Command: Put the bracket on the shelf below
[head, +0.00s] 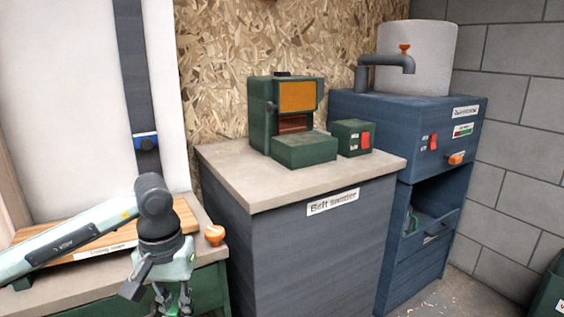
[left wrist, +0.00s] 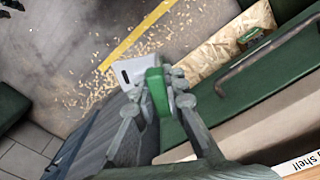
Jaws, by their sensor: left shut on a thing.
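My left gripper (head: 173,298) hangs at the bottom edge of the head view, in front of the left bench. In the left wrist view my left gripper (left wrist: 156,95) is shut on a green piece with a pale slotted plate, which looks like the bracket (left wrist: 155,86). It is held in the air, with floor seen behind it. A chipboard surface (left wrist: 212,62), apparently the shelf below, lies right of the bracket inside a green cabinet; a green item (left wrist: 249,38) is on it. My right gripper is not in view.
The left bench (head: 212,252) carries a wooden board and an orange knob (head: 215,235). A green front with a bar handle (left wrist: 262,62) is beside the chipboard surface. The belt sander (head: 295,130) stands on a grey cabinet. Wood chips litter the floor (left wrist: 100,30).

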